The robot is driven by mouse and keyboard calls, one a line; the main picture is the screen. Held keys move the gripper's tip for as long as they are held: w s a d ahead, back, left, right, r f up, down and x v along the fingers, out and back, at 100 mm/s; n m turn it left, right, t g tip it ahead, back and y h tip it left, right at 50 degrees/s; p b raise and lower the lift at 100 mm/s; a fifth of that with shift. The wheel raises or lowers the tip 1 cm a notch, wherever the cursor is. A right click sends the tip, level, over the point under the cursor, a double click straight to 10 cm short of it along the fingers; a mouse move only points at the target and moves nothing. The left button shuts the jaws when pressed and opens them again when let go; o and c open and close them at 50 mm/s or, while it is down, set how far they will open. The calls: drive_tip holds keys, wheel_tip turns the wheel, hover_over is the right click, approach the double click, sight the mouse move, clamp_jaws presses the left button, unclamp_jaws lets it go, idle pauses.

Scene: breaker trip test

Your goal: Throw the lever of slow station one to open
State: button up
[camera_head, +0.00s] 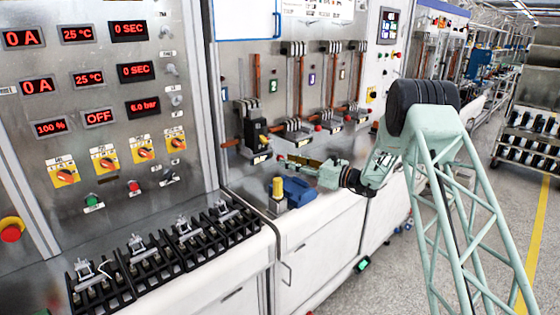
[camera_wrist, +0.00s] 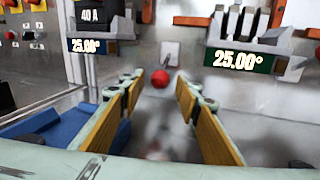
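In the wrist view a round red knob (camera_wrist: 160,79) sits below a light switch plate (camera_wrist: 171,53) on the metal panel, seen between my fingers. I take it for the lever's end; no station name is legible beside it. My gripper (camera_wrist: 159,91) is open and empty, its tan pads on either side of the knob's line of sight. No contact shows. In the head view my gripper (camera_head: 285,161) is in front of the panel, below the breaker stations; the knob cannot be made out there.
Black racks (camera_head: 165,250) fill the left bench.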

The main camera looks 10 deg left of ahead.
sight(276, 153)
drive_tip(key=shift+x, duration=2.4)
drive_tip(key=shift+c, duration=0.9)
clamp_jaws()
